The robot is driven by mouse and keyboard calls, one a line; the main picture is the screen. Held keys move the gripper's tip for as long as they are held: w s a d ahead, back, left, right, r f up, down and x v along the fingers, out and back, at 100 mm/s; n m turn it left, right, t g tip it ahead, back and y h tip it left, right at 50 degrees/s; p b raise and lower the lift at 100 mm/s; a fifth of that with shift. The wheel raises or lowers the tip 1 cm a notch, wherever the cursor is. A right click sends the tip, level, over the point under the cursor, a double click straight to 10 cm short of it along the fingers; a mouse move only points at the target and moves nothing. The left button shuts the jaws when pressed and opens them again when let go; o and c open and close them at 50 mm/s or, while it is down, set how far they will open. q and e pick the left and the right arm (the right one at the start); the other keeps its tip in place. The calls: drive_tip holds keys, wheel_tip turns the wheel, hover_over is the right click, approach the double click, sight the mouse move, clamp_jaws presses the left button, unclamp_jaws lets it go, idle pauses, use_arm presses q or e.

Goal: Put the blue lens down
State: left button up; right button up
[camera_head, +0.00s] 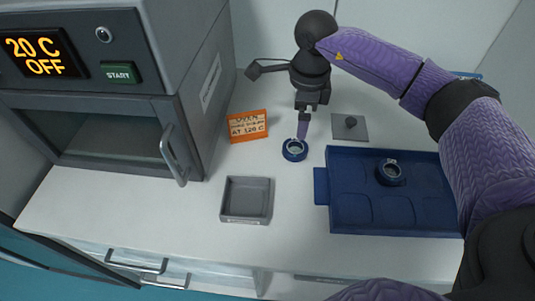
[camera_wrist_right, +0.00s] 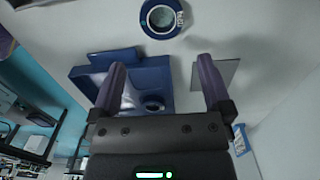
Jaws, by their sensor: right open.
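A blue ring-shaped lens (camera_head: 294,150) lies flat on the white tabletop, between the orange sign and the blue tray. It also shows at the top of the right wrist view (camera_wrist_right: 162,18), beyond the fingertips and not between them. My right gripper (camera_head: 302,135) points down at the lens's far edge in the head view. Its fingers stand wide apart and empty in the wrist view (camera_wrist_right: 161,68). Whether a fingertip touches the lens is unclear. A second blue ring lens (camera_head: 390,173) sits in the blue tray (camera_head: 345,222). My left gripper is not in view.
A grey square dish (camera_head: 246,218) stands in front of the lens. An oven (camera_head: 110,110) reading "20 C OFF" stands at left. The front-left tabletop is clear.

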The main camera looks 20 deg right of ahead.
sight(295, 147)
drive_tip(key=shift+d+f, duration=0.25)
drive_tip(key=shift+f, duration=0.05)
drive_tip(key=f+b, duration=0.1)
drive_tip(key=f, duration=0.2)
drive_tip(key=f+b, duration=0.1)
drive_tip(key=f, duration=0.5)
drive_tip(key=shift+w+a+b, duration=0.25)
drive_tip(key=shift+a+b, duration=0.15)
drive_tip(key=shift+f, duration=0.1)
drive_tip(key=c, duration=1.1)
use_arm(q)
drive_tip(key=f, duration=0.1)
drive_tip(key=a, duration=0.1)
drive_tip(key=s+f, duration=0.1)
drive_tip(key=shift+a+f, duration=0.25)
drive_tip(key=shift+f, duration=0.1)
use_arm(e)
drive_tip(key=shift+r, duration=0.2)
drive_tip(key=shift+c, duration=0.2)
